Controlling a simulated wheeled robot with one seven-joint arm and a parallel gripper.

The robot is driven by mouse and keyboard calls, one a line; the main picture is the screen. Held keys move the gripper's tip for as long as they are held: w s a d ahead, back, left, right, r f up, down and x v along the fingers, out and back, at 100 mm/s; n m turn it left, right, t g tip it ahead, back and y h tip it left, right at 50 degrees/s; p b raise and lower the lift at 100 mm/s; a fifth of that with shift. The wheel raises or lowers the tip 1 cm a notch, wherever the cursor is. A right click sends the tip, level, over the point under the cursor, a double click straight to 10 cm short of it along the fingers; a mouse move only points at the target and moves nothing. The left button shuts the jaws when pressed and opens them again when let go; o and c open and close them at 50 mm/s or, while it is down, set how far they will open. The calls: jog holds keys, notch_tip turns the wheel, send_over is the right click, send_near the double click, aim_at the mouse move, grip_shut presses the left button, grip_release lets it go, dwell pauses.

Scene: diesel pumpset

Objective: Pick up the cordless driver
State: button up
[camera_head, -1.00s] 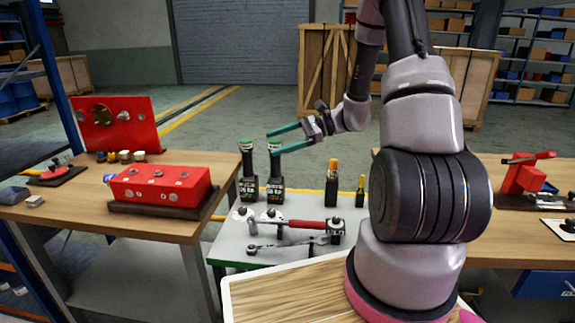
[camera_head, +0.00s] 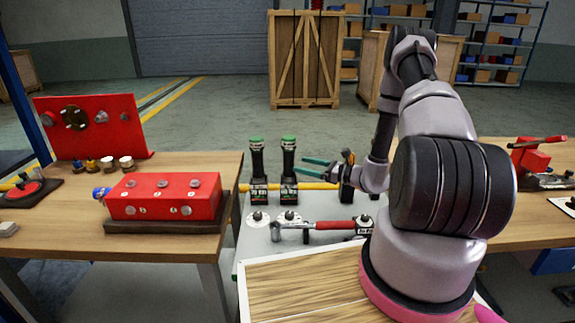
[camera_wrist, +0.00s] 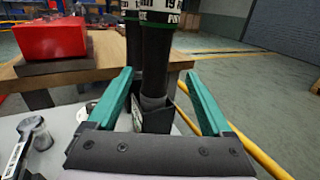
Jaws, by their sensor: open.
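Nothing in view is plainly labelled as the cordless driver. Two tall black upright tools with green tops, the left one (camera_head: 257,165) and the right one (camera_head: 288,165), stand at the grey bench's far edge, with lettered boxes around their lower ends. My gripper (camera_head: 318,162) is open and empty, just right of the right one. In the wrist view, a black upright shaft (camera_wrist: 156,65) with a lettered, green-edged band stands between the directions of my teal fingers (camera_wrist: 158,78), its lower end in a black holder. Contact is not visible. A second shaft is partly hidden behind it.
A wooden table with a red block (camera_head: 165,195) stands left. A dark tool (camera_head: 347,187) stands right, partly behind my arm. Open floor lies beyond.

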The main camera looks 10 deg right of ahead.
aim_at(294, 175)
jog(key=x, duration=0.4)
jog(key=shift+a, duration=0.1)
jog(key=x, duration=0.5)
jog(key=shift+s+a, duration=0.15)
jog(key=shift+s, duration=0.05)
grip_shut()
dwell(1.1)
